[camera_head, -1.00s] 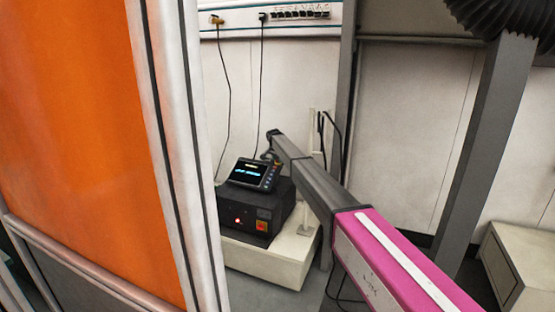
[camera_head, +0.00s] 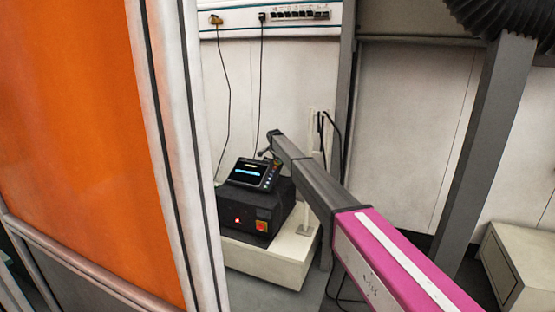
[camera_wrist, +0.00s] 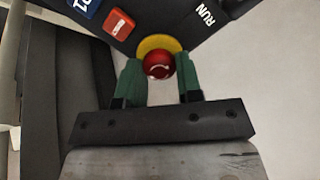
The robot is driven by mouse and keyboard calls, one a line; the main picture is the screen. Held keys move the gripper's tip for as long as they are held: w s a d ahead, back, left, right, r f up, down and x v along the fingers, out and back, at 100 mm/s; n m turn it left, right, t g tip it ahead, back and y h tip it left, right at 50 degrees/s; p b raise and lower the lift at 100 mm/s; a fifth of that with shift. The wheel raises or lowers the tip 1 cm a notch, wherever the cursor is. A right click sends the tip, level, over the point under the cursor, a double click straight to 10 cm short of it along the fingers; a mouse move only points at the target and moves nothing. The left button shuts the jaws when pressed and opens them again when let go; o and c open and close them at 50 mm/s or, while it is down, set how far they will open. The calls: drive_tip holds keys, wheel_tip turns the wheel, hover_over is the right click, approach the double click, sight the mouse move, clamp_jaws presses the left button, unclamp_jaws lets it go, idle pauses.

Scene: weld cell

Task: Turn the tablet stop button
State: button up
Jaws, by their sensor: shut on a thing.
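The tablet (camera_head: 254,173) with a lit screen rests tilted on top of a black box in the head view. In the wrist view its dark face (camera_wrist: 140,15) is at the top, with a blue key, a red key (camera_wrist: 119,23) and a RUN label. The red stop button (camera_wrist: 158,65) with a white curved mark sits against a yellow disc (camera_wrist: 158,43). My gripper (camera_wrist: 160,75) has its green fingers on either side of the red button and is shut on it. In the head view my arm reaches to the tablet's far right corner, and the fingers are too small to make out.
The black box (camera_head: 247,218) with a red light stands on a pale plinth (camera_head: 262,262). An orange screen (camera_head: 75,130) with a pale post fills the left. Cables hang on the back wall. A grey post (camera_head: 480,140) stands at right.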

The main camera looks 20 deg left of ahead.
drive_tip(key=o, duration=0.9)
drive_tip(key=shift+o, duration=0.2)
drive_tip(key=v, duration=1.1)
